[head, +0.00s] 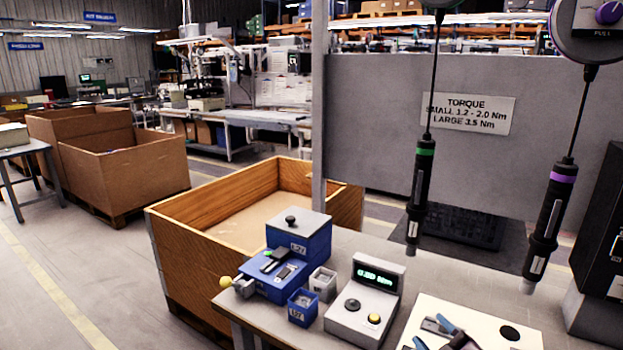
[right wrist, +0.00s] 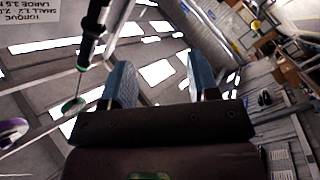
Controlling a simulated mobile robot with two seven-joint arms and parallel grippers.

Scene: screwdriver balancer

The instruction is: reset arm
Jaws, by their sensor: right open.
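My right gripper (head: 436,331) is at the bottom edge of the head view, partly cut off, low over the bench front. In the right wrist view its two blue fingers (right wrist: 160,78) stand apart with nothing between them. The green-banded screwdriver (head: 421,190) hangs upright on its cable above the bench, apart from the gripper. It also shows in the right wrist view (right wrist: 93,38), left of the fingers. The purple-banded screwdriver (head: 550,220) hangs to its right, slightly tilted. My left gripper is not in view.
The bench (head: 405,245) holds a blue fixture (head: 275,280), small blue and grey bins (head: 302,310), and a torque meter (head: 365,300) with a green display. A grey panel (head: 380,125) stands behind. A black box (head: 600,230) is at right. A wooden crate (head: 190,255) stands left of the bench.

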